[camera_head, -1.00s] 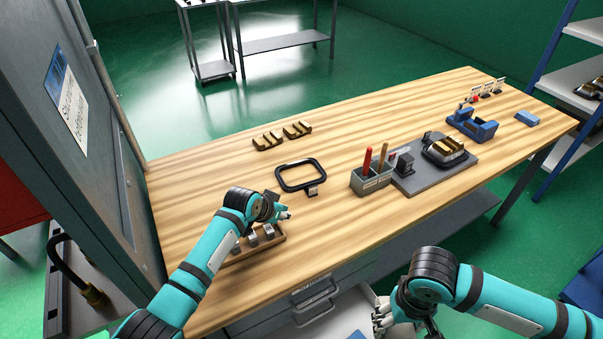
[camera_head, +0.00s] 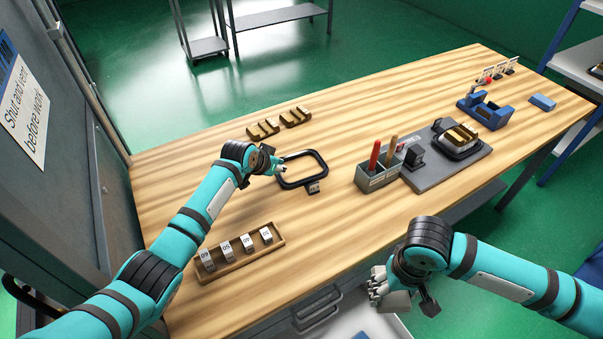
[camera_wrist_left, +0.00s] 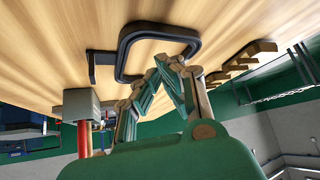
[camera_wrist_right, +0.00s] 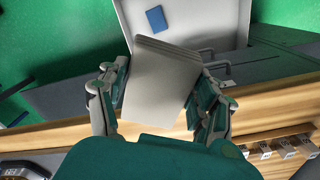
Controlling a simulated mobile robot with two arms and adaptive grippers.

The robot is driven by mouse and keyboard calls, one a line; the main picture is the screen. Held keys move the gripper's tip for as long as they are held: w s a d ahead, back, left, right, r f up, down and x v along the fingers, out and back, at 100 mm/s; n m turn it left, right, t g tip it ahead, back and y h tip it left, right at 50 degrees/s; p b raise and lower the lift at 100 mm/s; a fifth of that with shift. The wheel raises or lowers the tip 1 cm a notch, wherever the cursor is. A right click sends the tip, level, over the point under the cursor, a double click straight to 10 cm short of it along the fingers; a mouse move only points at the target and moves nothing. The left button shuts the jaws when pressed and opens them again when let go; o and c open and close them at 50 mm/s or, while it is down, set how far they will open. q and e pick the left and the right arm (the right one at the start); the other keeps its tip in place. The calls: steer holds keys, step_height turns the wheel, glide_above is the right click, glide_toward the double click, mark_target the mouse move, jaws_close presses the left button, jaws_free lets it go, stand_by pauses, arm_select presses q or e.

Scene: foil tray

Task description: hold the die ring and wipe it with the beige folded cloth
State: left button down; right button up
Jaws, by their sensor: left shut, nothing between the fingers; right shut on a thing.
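The die ring, a black rounded rectangular frame (camera_head: 324,164), lies on the wooden bench with a small dark tag at its near edge. It also shows in the left wrist view (camera_wrist_left: 165,28). My left gripper (camera_head: 280,166) is shut and empty at the ring's left side, with its fingertips (camera_wrist_left: 170,62) close to the frame; contact cannot be told. My right gripper (camera_wrist_right: 160,85) is shut on the beige folded cloth (camera_wrist_right: 163,75). The cloth (camera_head: 396,301) shows partly below the right fingers in the head view, in front of the bench's near edge.
A wooden tray (camera_head: 240,262) with several numbered blocks is near the front left. Brass-coloured pieces (camera_head: 280,122) lie behind the ring. A grey holder (camera_head: 377,180) with red and brown handles stands right of it. An open drawer (camera_head: 368,322) is below the right gripper.

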mark_target(279, 181)
arm_select(q)
steer(key=f+b, duration=0.1)
steer(key=w+f, duration=0.1)
steer(key=f, duration=0.1)
steer(key=shift+f+b, duration=0.15)
steer(key=shift+b, duration=0.2)
arm_select(e)
steer(key=f, duration=0.1)
steer(key=w+f, duration=0.1)
steer(key=f, duration=0.1)
arm_select(q)
steer(key=shift+s+r, duration=0.25)
steer(key=shift+s, duration=0.05)
arm_select(e)
steer(key=shift+s+r, duration=0.25)
arm_select(q)
steer(key=shift+w+f, duration=0.1)
steer(key=shift+w, duration=0.05)
arm_select(e)
steer(key=shift+w, duration=0.1)
arm_select(q)
steer(key=shift+f, duration=0.45)
arm_select(e)
steer(key=shift+f, duration=0.4)
arm_select(q)
steer(key=shift+r, duration=0.1)
arm_select(e)
steer(key=shift+r, duration=0.15)
